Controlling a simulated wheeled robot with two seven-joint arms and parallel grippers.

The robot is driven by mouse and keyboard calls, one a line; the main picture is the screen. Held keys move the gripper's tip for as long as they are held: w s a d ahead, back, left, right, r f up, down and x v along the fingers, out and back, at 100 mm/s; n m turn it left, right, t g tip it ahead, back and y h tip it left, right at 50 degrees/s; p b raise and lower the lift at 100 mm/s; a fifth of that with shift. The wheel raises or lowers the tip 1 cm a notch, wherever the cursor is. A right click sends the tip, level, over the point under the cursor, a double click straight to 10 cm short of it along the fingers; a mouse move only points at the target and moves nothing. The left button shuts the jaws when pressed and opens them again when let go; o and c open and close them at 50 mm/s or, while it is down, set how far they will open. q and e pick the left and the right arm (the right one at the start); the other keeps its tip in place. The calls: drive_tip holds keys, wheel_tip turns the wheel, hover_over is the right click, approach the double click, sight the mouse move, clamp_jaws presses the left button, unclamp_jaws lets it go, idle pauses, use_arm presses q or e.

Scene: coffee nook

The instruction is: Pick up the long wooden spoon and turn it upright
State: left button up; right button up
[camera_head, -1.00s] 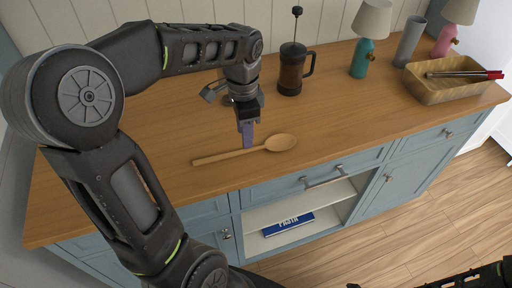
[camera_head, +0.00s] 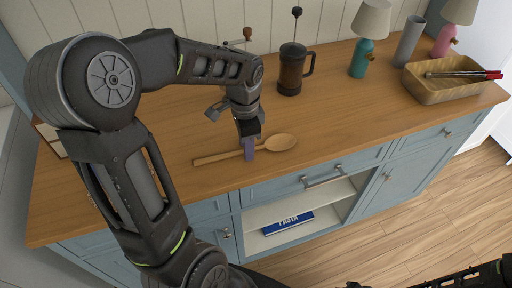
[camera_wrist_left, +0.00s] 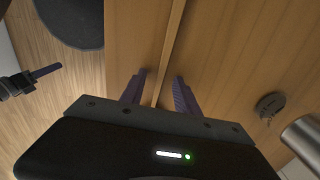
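The long wooden spoon (camera_head: 281,142) lies flat on the wooden counter, with its bowl to the right and its handle to the left. My left gripper (camera_head: 249,154) points down at the handle near the bowl. In the left wrist view my left gripper (camera_wrist_left: 159,92) is open, its two purple fingers apart. A strip of the spoon's handle (camera_wrist_left: 171,45) runs between them, with visible gaps on both sides. A dark gripper part with a purple finger, apparently my right gripper (camera_wrist_left: 45,72), shows at the left there; its opening is unclear.
A French press (camera_head: 291,75) stands behind the spoon. A teal lamp (camera_head: 362,58), a grey cylinder (camera_head: 409,42), a pink lamp (camera_head: 447,40) and a wooden tray (camera_head: 446,97) with utensils are further right. The counter around the spoon is clear. A blue book (camera_head: 289,222) lies on the shelf below.

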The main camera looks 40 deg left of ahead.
use_arm(q)
drive_tip(key=shift+c, duration=0.4)
clamp_jaws()
